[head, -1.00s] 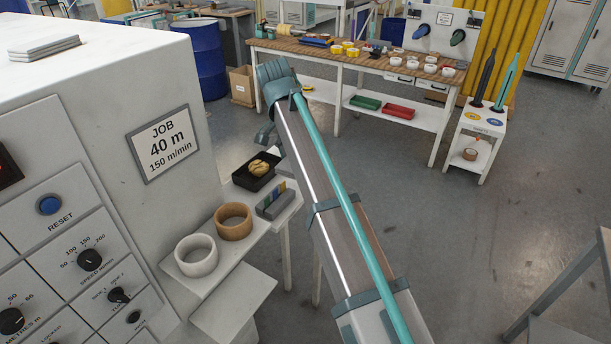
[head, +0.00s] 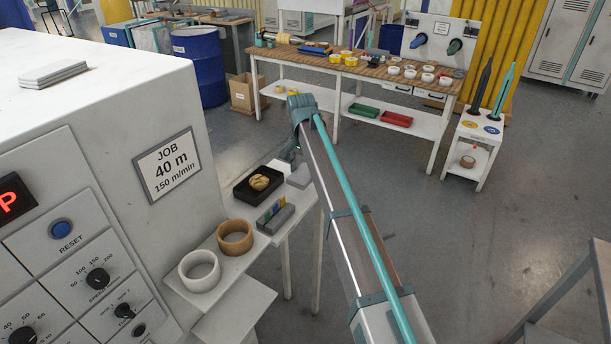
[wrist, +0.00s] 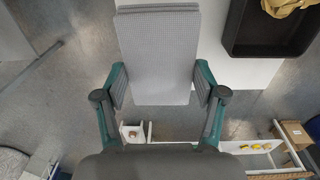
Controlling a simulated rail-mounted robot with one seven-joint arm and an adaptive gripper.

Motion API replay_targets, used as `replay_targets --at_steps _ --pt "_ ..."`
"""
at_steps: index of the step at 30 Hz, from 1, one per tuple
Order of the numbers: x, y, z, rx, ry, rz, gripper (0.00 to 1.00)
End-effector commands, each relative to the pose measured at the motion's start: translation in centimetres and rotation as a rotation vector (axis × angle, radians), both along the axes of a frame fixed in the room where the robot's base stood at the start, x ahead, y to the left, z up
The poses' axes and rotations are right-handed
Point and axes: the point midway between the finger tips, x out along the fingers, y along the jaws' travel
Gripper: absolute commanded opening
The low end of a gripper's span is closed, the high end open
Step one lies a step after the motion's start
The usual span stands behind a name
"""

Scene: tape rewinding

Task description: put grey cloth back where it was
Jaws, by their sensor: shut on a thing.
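The grey cloth (wrist: 160,50) is a folded, textured pad between the two fingers of my gripper (wrist: 160,86) in the wrist view. My gripper is shut on its sides. In the head view my gripper (head: 291,152) is at the far right corner of the small white side table (head: 262,240). A grey piece of the cloth (head: 299,177) shows there, just right of the black tray. The cloth overlaps the table edge in the wrist view. I cannot tell whether it touches the tabletop. My arm hides part of this area.
The black tray (head: 244,192) holds a crumpled tan cloth (head: 260,182). A grey block with coloured strips (head: 274,216), a brown ring (head: 235,237) and a white ring (head: 199,271) stand nearer on the side table. The machine (head: 110,110) is at left. Open floor lies right.

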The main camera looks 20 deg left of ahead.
Motion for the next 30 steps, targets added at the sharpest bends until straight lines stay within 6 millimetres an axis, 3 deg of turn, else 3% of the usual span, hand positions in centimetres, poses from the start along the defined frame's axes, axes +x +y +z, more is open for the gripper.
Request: replay_targets --at_steps 11,18,27,28,30 --pt "2.0 0.3 -2.3 -0.001 0.0 0.0 0.37" --pt "1.7 0.2 -5.1 -0.001 0.0 0.001 0.37" --pt "1.8 0.3 -5.4 0.0 0.0 0.001 0.37" --pt "1.8 0.3 -5.4 0.0 0.0 0.001 0.73" --pt "1.8 0.3 -5.4 0.0 0.0 0.001 0.85"
